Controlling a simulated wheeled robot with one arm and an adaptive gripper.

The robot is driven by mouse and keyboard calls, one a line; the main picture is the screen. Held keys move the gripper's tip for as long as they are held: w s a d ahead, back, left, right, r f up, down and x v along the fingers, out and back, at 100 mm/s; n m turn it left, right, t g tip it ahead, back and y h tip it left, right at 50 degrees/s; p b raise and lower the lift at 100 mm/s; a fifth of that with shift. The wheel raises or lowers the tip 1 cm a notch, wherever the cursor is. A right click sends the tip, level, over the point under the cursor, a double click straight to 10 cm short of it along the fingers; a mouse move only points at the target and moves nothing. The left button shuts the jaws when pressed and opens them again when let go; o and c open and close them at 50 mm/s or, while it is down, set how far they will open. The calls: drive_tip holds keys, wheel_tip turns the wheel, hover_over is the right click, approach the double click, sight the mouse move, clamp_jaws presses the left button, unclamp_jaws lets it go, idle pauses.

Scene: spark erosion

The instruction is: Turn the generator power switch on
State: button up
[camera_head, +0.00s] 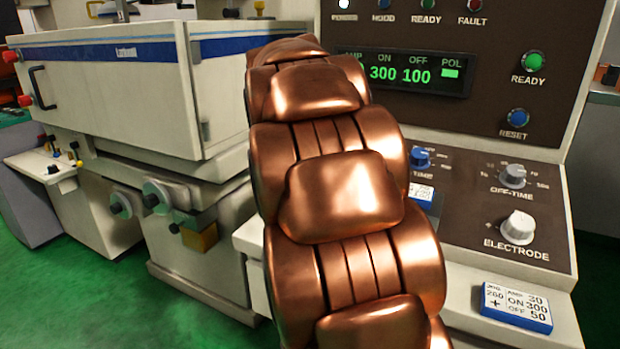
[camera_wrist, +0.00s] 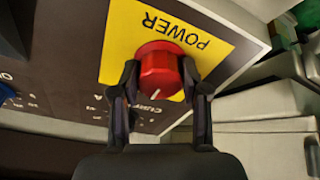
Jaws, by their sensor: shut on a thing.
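The generator power switch (camera_wrist: 160,72) is a red round knob on a yellow plate (camera_wrist: 118,40) marked POWER, which appears upside down in the wrist view. A white mark shows on the knob's side near its lower rim. My gripper (camera_wrist: 160,82) has one finger on each side of the red knob and is shut on it. In the head view my copper-coloured arm covers the switch and the gripper. The generator panel (camera_head: 400,25) there shows a lit display (camera_head: 412,72) reading 300 and 100, and a lit white lamp (camera_head: 344,4) at the top.
The sloped control desk holds a blue knob (camera_head: 420,158), the OFF-TIME knob (camera_head: 512,175) and the ELECTRODE knob (camera_head: 518,227). A blue-edged card block (camera_head: 516,306) lies on the front ledge. The white machine tank (camera_head: 120,95) stands at left; green floor (camera_head: 90,290) is open before it.

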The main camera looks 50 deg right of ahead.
drive_tip(key=shift+f, duration=0.1)
drive_tip(key=o, duration=1.1)
drive_tip(key=shift+o, duration=0.2)
drive_tip(key=v, duration=1.2)
